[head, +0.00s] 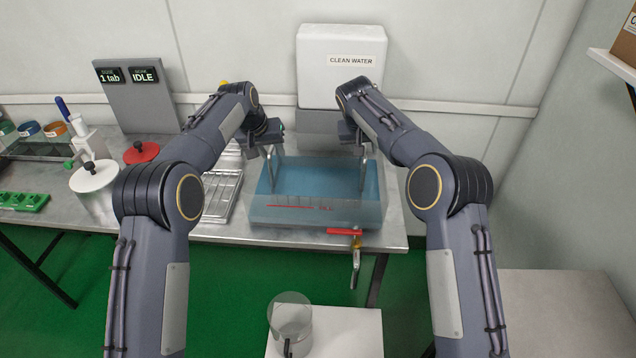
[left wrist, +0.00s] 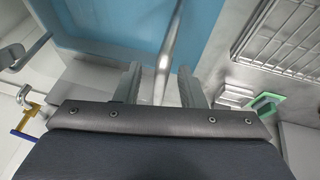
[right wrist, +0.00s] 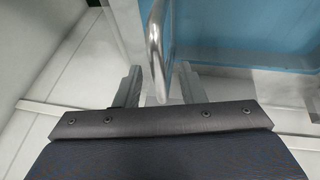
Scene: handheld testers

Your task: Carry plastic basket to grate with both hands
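A clear bath (head: 352,212) of blue water stands on the steel table. A steel handle (head: 271,170) rises at its left side and another handle (head: 362,175) at its right. The plastic basket's body is hard to make out in the water. My left gripper (left wrist: 160,85) is open, with the left handle (left wrist: 170,50) between its fingers. My right gripper (right wrist: 160,85) is open, with the right handle (right wrist: 156,40) at the gap between its fingers. The grate (head: 222,190), a wire rack, lies left of the bath and also shows in the left wrist view (left wrist: 285,40).
A tap with a red lever (head: 345,232) sticks out at the front. A white pot (head: 95,185) and a red-lidded container (head: 141,153) stand further left.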

